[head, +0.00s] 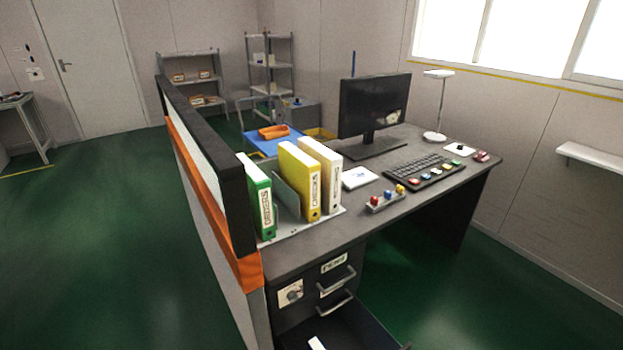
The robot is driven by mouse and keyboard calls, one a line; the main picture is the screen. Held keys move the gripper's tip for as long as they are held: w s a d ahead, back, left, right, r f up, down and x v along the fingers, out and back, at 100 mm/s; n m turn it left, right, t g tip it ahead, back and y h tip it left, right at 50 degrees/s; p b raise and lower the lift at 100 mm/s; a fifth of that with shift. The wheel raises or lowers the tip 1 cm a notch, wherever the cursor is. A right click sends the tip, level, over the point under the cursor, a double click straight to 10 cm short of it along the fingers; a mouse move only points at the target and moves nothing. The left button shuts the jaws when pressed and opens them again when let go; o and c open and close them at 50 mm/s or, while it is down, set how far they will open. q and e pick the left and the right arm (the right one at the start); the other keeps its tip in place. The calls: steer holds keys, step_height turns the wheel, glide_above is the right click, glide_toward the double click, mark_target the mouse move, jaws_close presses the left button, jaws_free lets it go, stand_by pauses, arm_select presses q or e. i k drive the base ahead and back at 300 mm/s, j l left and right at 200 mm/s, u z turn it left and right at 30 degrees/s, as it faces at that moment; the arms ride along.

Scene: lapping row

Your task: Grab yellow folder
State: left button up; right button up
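The yellow folder (301,181) stands upright in a folder rack (285,194) on the near left part of the desk. A green folder (259,196) stands to its left, with a gap and a grey divider between them. A cream folder (328,177) stands close on its right. The labelled spines face the near side. Neither of my grippers shows in the head view.
The desk (321,235) also bears a monitor (375,107), a keyboard (426,170), a lamp (437,105) and small coloured parts. A partition (205,180) borders its left side. A drawer (345,328) stands open below. Green floor is clear at left.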

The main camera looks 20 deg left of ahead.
mark_target(301, 173)
steer(key=i+j+z, duration=0.15)
steer(key=j+z, duration=0.15)
steer(key=j, duration=0.2)
steer(key=j+z, duration=0.3)
steer(key=j, duration=0.15)
steer(key=j+z, duration=0.25)
steer(key=j, duration=0.3)
steer(key=j+z, duration=0.3)
steer(key=j, duration=0.2)
steer(key=j+z, duration=0.3)
steer(key=j, duration=0.2)
steer(key=k+j+z, duration=0.15)
steer(key=j+z, duration=0.15)
steer(key=j, duration=0.2)
steer(key=k+j+z, duration=0.3)
steer(key=j, duration=0.15)
steer(key=i, duration=0.1)
